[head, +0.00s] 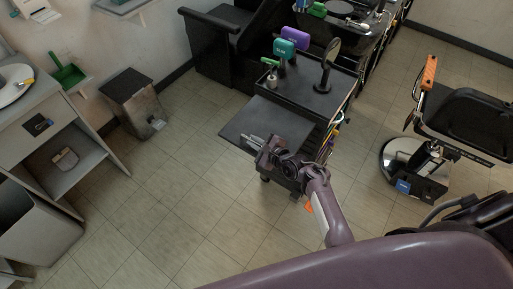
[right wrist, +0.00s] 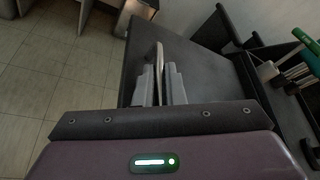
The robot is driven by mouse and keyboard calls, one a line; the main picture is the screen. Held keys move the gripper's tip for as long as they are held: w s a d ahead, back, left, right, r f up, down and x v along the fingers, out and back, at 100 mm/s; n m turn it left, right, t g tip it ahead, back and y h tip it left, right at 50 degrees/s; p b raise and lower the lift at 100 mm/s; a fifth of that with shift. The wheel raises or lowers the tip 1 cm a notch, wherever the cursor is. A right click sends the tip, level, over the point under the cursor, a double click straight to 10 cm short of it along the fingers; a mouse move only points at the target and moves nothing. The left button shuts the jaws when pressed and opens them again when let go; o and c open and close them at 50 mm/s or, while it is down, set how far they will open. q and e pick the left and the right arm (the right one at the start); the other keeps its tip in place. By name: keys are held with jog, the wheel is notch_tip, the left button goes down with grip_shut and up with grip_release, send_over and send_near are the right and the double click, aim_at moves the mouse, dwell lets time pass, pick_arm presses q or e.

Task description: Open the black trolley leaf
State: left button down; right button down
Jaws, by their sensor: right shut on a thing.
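The black trolley (head: 312,92) stands right of the middle in the head view. Its black leaf (head: 262,118) is a flat dark panel that sticks out from the trolley's left side, looking about level. The leaf also fills much of the middle of the right wrist view (right wrist: 205,75). My right gripper (head: 252,141) is at the leaf's near edge, shut on it. The exact contact is partly hidden by the fingers. My left gripper is not in view.
A teal mirror or brush (head: 284,48), a purple one (head: 296,38) and a round mirror (head: 327,65) stand on the trolley. A dark bin (head: 133,97) stands at the left wall. A black chair (head: 465,118) is at the right. The floor left of the leaf is clear.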

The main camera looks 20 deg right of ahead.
jog(key=c, duration=1.8)
grip_release()
jog(key=shift+c, duration=0.2)
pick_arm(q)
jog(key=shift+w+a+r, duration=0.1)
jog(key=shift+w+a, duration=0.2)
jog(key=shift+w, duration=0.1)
pick_arm(e)
jog(key=shift+o, duration=0.3)
jog(key=v, duration=0.7)
jog(key=shift+s+d+r, duration=0.15)
jog(key=shift+s+r, duration=0.05)
jog(key=shift+s, duration=0.1)
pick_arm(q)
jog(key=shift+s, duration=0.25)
